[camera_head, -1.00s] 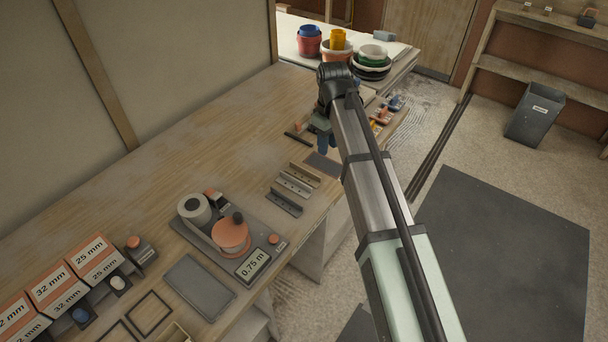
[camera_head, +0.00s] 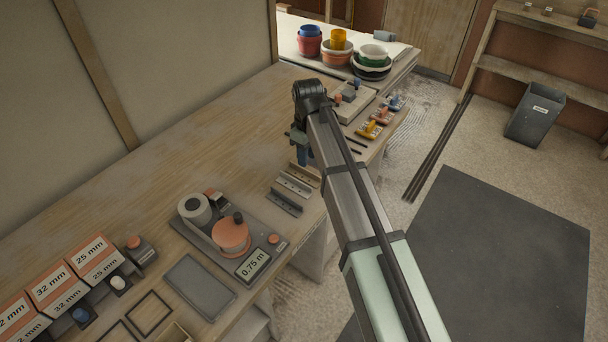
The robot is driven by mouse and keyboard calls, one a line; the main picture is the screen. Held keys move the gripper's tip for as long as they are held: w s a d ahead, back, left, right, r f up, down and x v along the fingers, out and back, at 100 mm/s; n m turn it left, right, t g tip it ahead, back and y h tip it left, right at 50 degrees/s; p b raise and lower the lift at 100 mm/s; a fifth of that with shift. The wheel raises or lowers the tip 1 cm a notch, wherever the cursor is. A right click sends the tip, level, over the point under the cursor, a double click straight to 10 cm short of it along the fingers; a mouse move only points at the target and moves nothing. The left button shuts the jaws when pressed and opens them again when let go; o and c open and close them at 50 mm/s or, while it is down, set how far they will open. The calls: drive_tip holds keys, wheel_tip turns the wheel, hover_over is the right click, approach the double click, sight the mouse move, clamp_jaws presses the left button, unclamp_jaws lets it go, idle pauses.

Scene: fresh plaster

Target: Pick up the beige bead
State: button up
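The beige bead (camera_head: 308,174) is the farthest of a short row of angle strips on the wooden bench. A light grey bead (camera_head: 294,186) and a darker grey bead (camera_head: 285,203) lie in front of it. My arm covers part of the bench to the right of the beads.
A grey tray holds a white roll (camera_head: 196,209) and an orange spool (camera_head: 232,235) with a 0.75 m display (camera_head: 253,263). Labelled boxes (camera_head: 92,257) stand at the left. Colored tools (camera_head: 370,130) lie beyond my arm, with buckets (camera_head: 337,52) behind.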

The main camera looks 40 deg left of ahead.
sight(306, 170)
drive_tip(key=shift+s+a+f, duration=0.1)
drive_tip(key=shift+f, duration=2.6)
clamp_jaws()
